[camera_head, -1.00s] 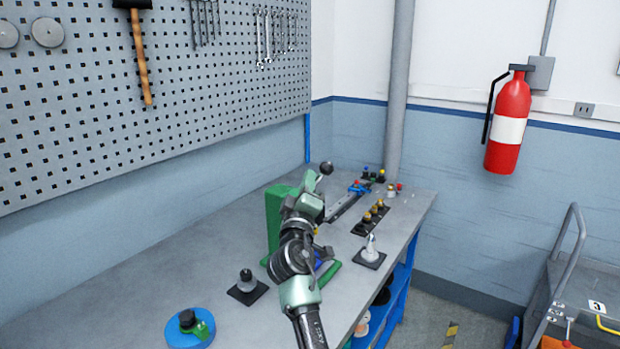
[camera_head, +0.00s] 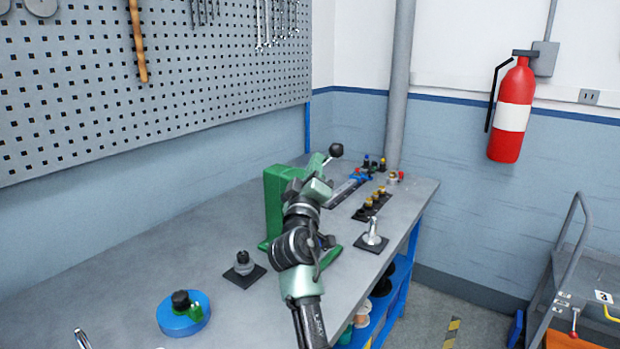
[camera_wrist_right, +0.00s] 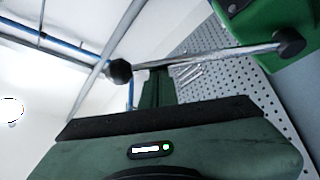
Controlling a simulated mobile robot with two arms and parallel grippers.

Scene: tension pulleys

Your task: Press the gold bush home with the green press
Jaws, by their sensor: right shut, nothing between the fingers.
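The green press (camera_head: 276,208) stands on the bench, partly behind my right arm. Its lever ends in a black knob (camera_head: 336,150) at the upper right. In the right wrist view the metal lever bar (camera_wrist_right: 205,57) crosses beyond my fingers, beside the press's green head (camera_wrist_right: 268,28). My right gripper (camera_head: 318,187) is shut and empty close to the press; it also shows in the right wrist view (camera_wrist_right: 156,88). I cannot tell whether it touches the lever. My arm hides the press's working area, so no gold bush shows there. My left gripper is out of view.
A black rack (camera_head: 358,215) with gold-topped parts lies right of the press. A silver part on a dark plate (camera_head: 371,241) stands near the bench's right edge. A grey part (camera_head: 244,264) and a blue disc (camera_head: 196,323) are at the left front. Bare bench lies between.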

